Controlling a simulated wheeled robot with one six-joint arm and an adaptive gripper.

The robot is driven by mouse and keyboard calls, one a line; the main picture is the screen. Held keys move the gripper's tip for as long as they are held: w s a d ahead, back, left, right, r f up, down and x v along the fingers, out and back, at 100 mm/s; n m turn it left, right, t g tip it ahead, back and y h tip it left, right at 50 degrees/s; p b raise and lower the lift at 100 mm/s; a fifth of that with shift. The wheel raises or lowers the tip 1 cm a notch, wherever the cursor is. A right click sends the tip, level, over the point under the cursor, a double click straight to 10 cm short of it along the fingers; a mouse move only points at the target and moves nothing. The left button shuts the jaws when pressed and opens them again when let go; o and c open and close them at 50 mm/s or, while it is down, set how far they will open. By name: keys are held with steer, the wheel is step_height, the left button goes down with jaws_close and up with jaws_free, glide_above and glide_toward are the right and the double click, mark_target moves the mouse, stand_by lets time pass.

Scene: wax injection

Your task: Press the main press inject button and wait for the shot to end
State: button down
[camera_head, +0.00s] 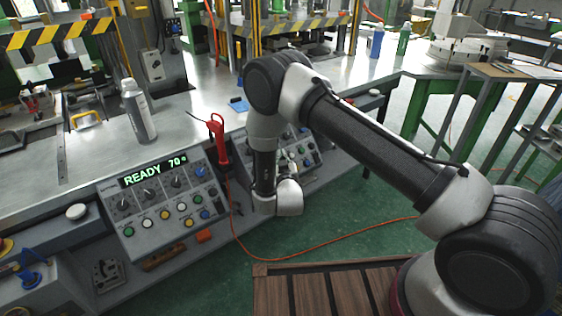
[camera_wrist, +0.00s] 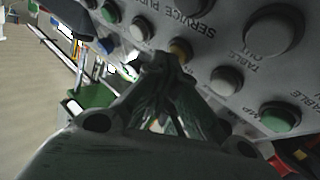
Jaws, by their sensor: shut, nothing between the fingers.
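In the wrist view my gripper (camera_wrist: 163,64) is shut and empty. Its fingertips are over a grey control panel (camera_wrist: 215,55), right beside a small amber button (camera_wrist: 180,49); I cannot tell whether they touch it. Panel lettering reads "SERVICE PUMP" and "TABLE"; no inject label is readable. In the head view a left control panel (camera_head: 118,202) has a lit display (camera_head: 155,170) reading "READY 70", with rows of knobs and coloured buttons. A second panel (camera_head: 311,152) is partly hidden behind my arm. My fingers cannot be made out clearly in the head view.
Near the fingertips are a white button (camera_wrist: 226,79), a green button (camera_wrist: 280,117) and a large grey button (camera_wrist: 273,30). A red handheld tool (camera_head: 218,140) with an orange cable hangs between the two panels. A bottle (camera_head: 139,112) stands on the metal bench.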

steer(key=shift+s, duration=0.1)
steer(key=shift+s+d+r, duration=0.35)
steer(key=shift+s+r, duration=0.1)
steer(key=shift+r, duration=0.1)
steer(key=s+d+r, duration=0.2)
steer(key=s+r, duration=0.1)
steer(key=shift+s+d+r, duration=0.1)
stand_by(0.6)
stand_by(0.4)
